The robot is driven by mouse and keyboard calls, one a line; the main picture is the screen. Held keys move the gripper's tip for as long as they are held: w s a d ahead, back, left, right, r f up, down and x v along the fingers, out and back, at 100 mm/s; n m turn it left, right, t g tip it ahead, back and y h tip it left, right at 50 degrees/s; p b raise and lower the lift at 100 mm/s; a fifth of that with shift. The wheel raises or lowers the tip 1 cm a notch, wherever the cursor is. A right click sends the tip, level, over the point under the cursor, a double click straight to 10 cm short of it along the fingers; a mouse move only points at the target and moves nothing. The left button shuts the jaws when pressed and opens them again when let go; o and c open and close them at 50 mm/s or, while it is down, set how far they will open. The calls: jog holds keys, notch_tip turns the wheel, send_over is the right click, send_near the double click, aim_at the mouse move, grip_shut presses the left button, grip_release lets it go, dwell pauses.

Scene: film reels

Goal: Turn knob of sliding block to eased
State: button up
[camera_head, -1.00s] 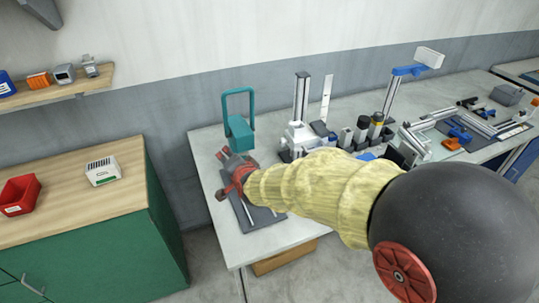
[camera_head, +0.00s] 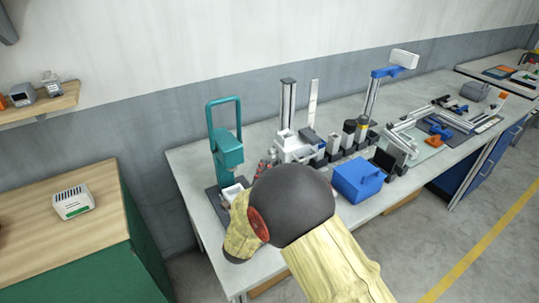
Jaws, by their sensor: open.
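My gripper (camera_head: 266,166) shows only in part, as a small grey and red shape behind my black arm joint. It is open, and the joint hides much of it. It is just left of a white block (camera_head: 297,148) at the foot of an upright grey rail (camera_head: 288,103) on the bench. This may be the sliding block, but I cannot tell for sure. I cannot make out a knob or its setting. I cannot tell if the gripper touches anything.
A teal stand (camera_head: 228,150) with a tall handle is left of my gripper, on a dark base. A blue box (camera_head: 357,181) and several dark cylinders stand to the right on the grey bench (camera_head: 186,172). A green cabinet (camera_head: 145,250) stands at left.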

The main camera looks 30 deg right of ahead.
aim_at(272, 155)
jog(key=shift+b+x, duration=0.7)
jog(key=shift+x, duration=3.05)
jog(key=shift+s+r, duration=0.1)
jog(key=shift+r, duration=0.1)
jog(key=c, duration=0.3)
jog(key=c, duration=0.8)
jog(key=shift+c, duration=0.2)
jog(key=shift+r+p, duration=0.15)
jog(key=shift+p, duration=0.2)
